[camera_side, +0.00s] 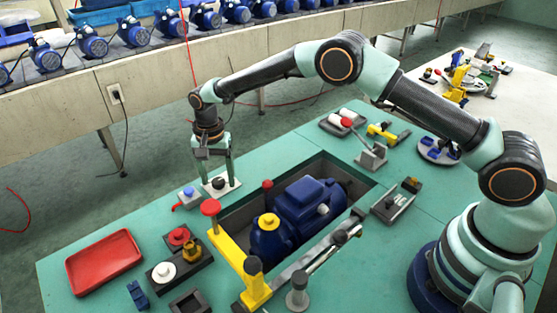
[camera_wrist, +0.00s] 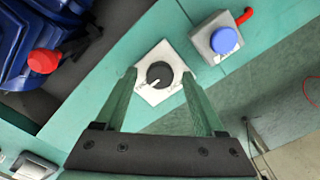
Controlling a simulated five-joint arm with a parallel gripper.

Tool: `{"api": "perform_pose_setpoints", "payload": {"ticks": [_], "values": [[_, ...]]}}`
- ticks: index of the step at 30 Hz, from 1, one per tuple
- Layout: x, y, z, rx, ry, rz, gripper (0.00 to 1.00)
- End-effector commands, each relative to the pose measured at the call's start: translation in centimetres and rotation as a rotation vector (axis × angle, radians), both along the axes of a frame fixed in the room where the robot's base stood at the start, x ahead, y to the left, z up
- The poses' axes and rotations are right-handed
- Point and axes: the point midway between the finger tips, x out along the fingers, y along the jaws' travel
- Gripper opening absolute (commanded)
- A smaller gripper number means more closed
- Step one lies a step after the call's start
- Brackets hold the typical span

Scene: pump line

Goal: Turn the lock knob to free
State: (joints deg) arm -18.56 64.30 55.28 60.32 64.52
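The lock knob (camera_side: 218,183) is a small round black knob on a white square plate, at the far left edge of the sunken pump bay. In the wrist view the knob (camera_wrist: 159,74) shows a white pointer line slanting to the lower left; the small marks on its plate (camera_wrist: 150,97) are unreadable. My gripper (camera_side: 217,178) points down over the plate. Its two pale green fingers are apart, one on each side of the knob, with visible gaps in the wrist view. How far the tips reach down beside the knob is unclear.
A grey box with a blue button (camera_wrist: 224,40) and a red lever stands close beside the plate. A red tray (camera_side: 103,262) lies at the front left.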

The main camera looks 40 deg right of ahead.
Motion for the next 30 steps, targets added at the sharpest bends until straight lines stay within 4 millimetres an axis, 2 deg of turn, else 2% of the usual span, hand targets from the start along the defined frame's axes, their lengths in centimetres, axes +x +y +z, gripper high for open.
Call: {"api": "perform_pose_setpoints", "payload": {"ticks": [4,7,15,21,25,30], "values": [[0.0,0.0,0.5,0.001,-0.001,0.001,0.71],[0.0,0.1,1.7,0.001,-0.002,0.001,0.71],[0.1,0.0,7.2,0.001,-0.004,0.0,0.71],[0.1,0.0,10.5,0.001,-0.003,0.0,0.71],[0.0,0.0,11.7,0.001,-0.002,0.0,0.71],[0.0,0.0,12.1,0.0,0.0,0.0,0.71]]}}
